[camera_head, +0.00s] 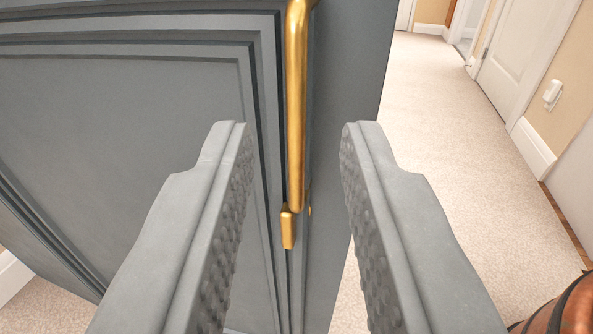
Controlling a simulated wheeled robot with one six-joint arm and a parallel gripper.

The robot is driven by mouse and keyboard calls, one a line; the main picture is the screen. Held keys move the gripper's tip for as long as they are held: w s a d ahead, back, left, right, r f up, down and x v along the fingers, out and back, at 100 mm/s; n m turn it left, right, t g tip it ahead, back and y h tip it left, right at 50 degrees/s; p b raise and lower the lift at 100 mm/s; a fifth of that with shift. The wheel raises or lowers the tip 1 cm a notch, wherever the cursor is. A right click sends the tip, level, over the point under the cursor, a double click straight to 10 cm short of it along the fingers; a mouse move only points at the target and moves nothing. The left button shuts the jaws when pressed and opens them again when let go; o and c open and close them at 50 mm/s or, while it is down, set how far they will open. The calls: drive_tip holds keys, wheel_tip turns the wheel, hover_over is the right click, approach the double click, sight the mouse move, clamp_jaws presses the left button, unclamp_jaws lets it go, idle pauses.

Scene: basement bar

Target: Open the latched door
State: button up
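The door (120,120) is a dark grey panelled door that fills the left half of the view. A long brass handle (297,100) runs vertically near its right edge, and its upper end reaches the top of the picture. A small brass piece (288,228) sits just below the handle's lower end. My gripper (293,135) is open. Its two grey fingers appear on either side of the handle in the picture, with a gap on both sides. I cannot tell how far the fingertips are from the handle in depth.
Pale carpet (440,130) lies clear to the right of the door. A white door (525,55) and a beige wall with a white baseboard (532,148) stand at the far right. A brown rounded object (555,308) shows at the bottom right corner.

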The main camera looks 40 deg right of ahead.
drive_tip(key=v, duration=0.8)
